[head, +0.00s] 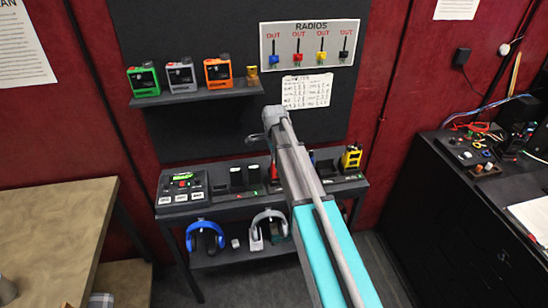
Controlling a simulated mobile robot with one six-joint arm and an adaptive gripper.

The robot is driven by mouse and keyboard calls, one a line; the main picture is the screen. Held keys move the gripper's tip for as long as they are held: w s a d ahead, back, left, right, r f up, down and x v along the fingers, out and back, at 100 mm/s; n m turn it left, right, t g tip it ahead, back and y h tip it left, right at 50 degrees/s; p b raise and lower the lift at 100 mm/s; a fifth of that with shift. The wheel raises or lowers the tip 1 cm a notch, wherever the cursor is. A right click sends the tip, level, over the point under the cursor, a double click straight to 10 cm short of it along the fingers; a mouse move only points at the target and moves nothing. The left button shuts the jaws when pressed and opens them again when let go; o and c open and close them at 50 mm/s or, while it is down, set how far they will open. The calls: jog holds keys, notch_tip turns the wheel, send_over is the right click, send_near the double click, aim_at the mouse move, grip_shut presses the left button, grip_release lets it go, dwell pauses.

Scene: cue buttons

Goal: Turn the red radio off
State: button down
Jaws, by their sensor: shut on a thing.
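My arm (308,210) reaches up and away across the middle of the picture, over the charging shelf. My gripper is not clearly visible; it seems hidden behind the arm's far end. The red radio cannot be made out as a whole. A small red patch (273,173) shows just left of the arm at the shelf, too small to identify. A yellow radio (351,157) stands upright at the shelf's right end. The board headed RADIOS (310,50) carries blue, red, yellow and black radio shapes, each marked OUT.
A small upper shelf (196,93) holds green, grey and orange devices. Blue headphones (205,237) and white headphones (268,229) sit below the charging shelf (214,204). A wooden table (50,235) is at left, a cluttered black cabinet (470,230) at right.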

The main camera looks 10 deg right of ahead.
jog(key=shift+n, duration=3.7)
jog(key=c, duration=0.6)
grip_release()
jog(key=shift+m, duration=0.5)
